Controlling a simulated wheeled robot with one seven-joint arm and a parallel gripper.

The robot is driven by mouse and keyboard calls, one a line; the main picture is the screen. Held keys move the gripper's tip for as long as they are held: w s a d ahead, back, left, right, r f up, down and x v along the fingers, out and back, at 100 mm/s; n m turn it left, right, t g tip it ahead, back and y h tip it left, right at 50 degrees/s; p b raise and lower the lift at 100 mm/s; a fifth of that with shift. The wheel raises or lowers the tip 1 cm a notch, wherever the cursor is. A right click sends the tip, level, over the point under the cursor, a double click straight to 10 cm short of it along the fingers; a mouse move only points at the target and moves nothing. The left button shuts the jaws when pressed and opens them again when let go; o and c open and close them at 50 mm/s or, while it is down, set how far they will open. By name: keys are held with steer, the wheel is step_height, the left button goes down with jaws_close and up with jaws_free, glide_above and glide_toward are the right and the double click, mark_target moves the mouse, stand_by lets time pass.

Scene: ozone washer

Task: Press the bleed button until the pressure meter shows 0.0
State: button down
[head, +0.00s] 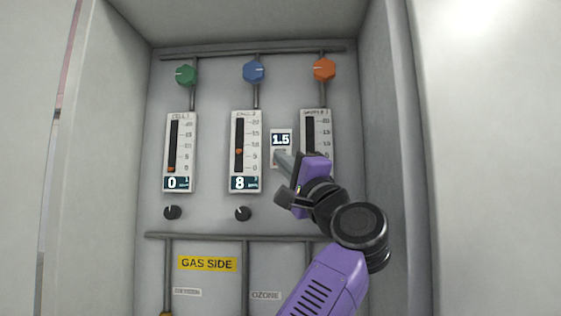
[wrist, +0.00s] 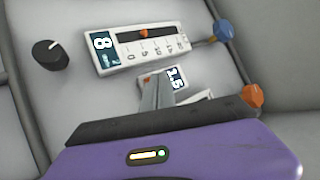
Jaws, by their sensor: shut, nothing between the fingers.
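The pressure meter (head: 281,140) is a small white panel between the middle and right gauges. Its dark display reads 1.5. It also shows in the wrist view (wrist: 176,78), turned on its side. My gripper (head: 284,158) is shut and empty, its fingertips at the lower part of this panel. In the wrist view the closed fingers (wrist: 157,92) reach the panel just beside the display. The bleed button is hidden behind the fingers, and I cannot tell whether they touch it or press it.
The left gauge (head: 180,150) reads 0 and the middle gauge (head: 244,150) reads 8. The right gauge (head: 316,128) is partly covered by my gripper. Green (head: 186,75), blue (head: 254,71) and orange (head: 324,69) knobs sit above. Cabinet walls (head: 392,110) enclose the panel.

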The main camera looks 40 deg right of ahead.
steer(key=shift+w+d, duration=0.3)
stand_by(0.7)
stand_by(0.3)
steer(key=shift+s+a, duration=0.55)
steer(key=s+a+b, duration=0.1)
steer(key=s+a, duration=0.2)
steer(key=shift+s+a, duration=0.3)
steer(key=shift+d, duration=0.1)
stand_by(1.0)
